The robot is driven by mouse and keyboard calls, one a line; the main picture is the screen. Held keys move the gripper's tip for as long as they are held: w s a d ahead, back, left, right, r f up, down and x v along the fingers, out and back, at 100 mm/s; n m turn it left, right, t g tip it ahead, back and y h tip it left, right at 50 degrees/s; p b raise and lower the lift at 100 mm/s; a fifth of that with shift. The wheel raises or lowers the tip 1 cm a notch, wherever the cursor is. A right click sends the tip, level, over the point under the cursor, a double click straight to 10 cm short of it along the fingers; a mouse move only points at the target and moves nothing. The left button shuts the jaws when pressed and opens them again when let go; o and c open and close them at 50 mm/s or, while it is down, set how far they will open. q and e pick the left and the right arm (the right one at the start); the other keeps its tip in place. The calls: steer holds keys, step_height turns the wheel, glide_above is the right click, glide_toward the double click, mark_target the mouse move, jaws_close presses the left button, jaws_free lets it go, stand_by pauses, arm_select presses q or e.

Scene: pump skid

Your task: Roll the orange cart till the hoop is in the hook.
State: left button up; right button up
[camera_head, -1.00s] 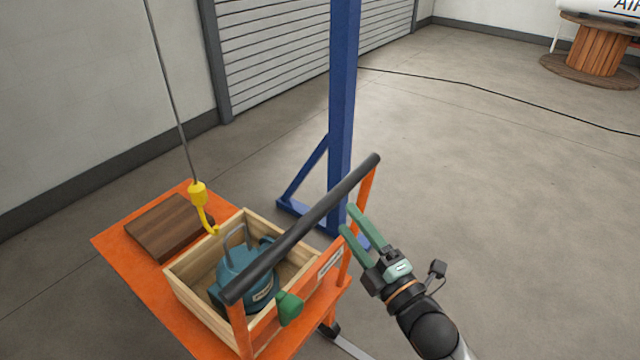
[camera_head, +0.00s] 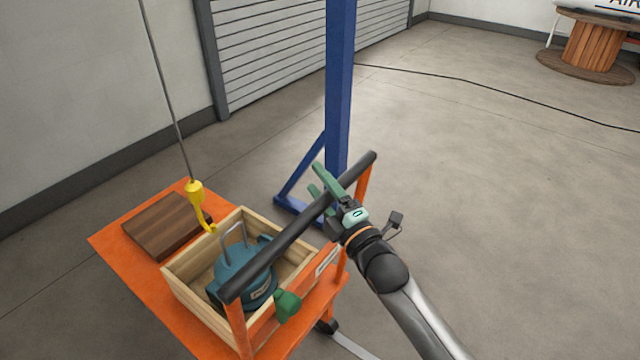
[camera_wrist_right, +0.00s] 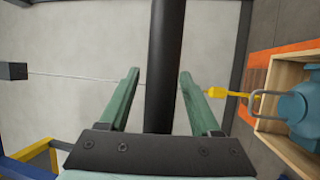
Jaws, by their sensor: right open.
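The orange cart (camera_head: 112,242) stands at lower left with a black push bar (camera_head: 285,248). On it a wooden crate (camera_head: 190,297) holds a teal pump (camera_head: 242,272) with a grey metal hoop (camera_head: 233,232) on top. A yellow hook (camera_head: 195,195) hangs from a cable just left of the hoop, apart from it in the head view. In the right wrist view the hook (camera_wrist_right: 218,92) points at the hoop (camera_wrist_right: 258,100). My right gripper (camera_head: 315,178) is open around the bar; in the wrist view the bar (camera_wrist_right: 166,50) passes between its fingers (camera_wrist_right: 159,75) with gaps. My left gripper is out of view.
A brown wooden block (camera_head: 165,226) lies on the cart left of the crate. A blue post (camera_head: 340,90) with a braced foot stands just behind the bar. A black cable (camera_head: 480,88) crosses the floor. Open floor (camera_head: 510,220) lies to the right.

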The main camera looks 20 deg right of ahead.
jaws_close()
stand_by(0.3)
stand_by(1.0)
